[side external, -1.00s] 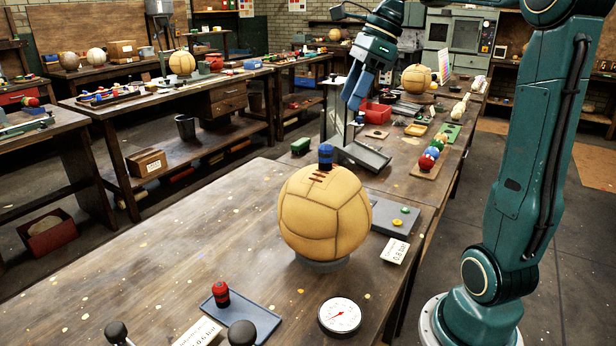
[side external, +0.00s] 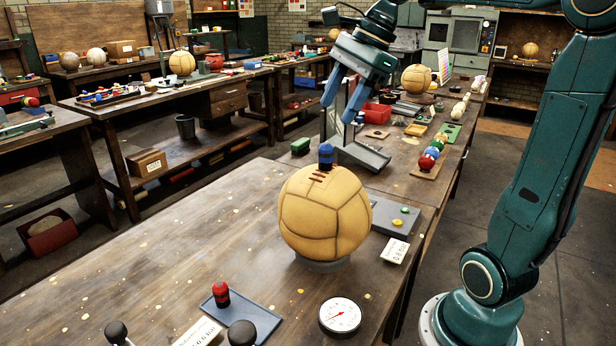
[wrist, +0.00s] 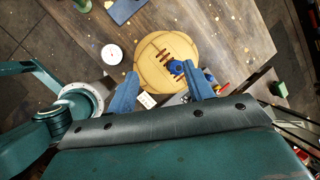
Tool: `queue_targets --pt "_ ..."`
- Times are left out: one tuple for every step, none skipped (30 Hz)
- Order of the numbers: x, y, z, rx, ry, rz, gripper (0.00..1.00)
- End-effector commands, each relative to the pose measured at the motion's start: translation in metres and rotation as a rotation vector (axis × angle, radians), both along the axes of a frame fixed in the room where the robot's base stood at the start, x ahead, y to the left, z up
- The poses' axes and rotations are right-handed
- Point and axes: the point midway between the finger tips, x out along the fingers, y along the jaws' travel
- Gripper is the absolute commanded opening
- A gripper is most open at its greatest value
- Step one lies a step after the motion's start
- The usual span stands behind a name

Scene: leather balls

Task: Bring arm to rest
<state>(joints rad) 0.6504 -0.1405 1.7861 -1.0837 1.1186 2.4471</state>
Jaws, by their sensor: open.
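My gripper (side external: 338,98) is in the air above the far part of the workbench, its blue fingers pointing down and spread apart with nothing between them. In the wrist view my gripper (wrist: 163,88) shows both fingers apart, with the ball well below them. The tan leather ball (side external: 326,215) rests on a low round stand on the bench, and it also shows in the wrist view (wrist: 152,62). A blue cap-like piece (side external: 326,156) stands on top of the ball beside its brown lacing, and the wrist view shows it too (wrist: 176,68).
A round dial gauge (side external: 340,317) and a blue-grey tray (side external: 242,318) with a red-topped piece (side external: 221,294) lie at the front of the bench.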

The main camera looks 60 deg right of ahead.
Motion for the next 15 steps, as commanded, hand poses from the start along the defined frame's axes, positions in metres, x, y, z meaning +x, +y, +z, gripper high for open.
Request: queue_targets --pt "-0.002 0.008 -0.001 -0.021 -0.017 0.052 0.52" --pt "-0.003 0.012 -0.002 -0.034 -0.027 0.081 0.52" --pt "-0.005 0.016 -0.003 -0.053 -0.042 0.123 0.52" --pt "-0.006 0.02 -0.004 -0.066 -0.052 0.155 0.52" --pt "-0.007 0.023 -0.005 -0.081 -0.063 0.186 0.52" --pt "-0.009 0.027 -0.006 -0.1 -0.076 0.228 0.52" --pt "-0.01 0.031 -0.007 -0.114 -0.087 0.259 0.52" --pt "-0.011 0.034 -0.008 -0.13 -0.097 0.29 0.52" --pt "-0.014 0.038 -0.01 -0.149 -0.109 0.33 0.52" --pt "-0.015 0.041 -0.011 -0.164 -0.119 0.364 0.52" --pt "-0.017 0.044 -0.012 -0.181 -0.129 0.395 0.52" --pt "-0.019 0.047 -0.014 -0.201 -0.142 0.435 0.52" --pt "-0.021 0.05 -0.016 -0.216 -0.152 0.467 0.52" --pt "-0.023 0.052 -0.017 -0.233 -0.16 0.498 0.52" --pt "-0.026 0.055 -0.019 -0.254 -0.172 0.54 0.52"
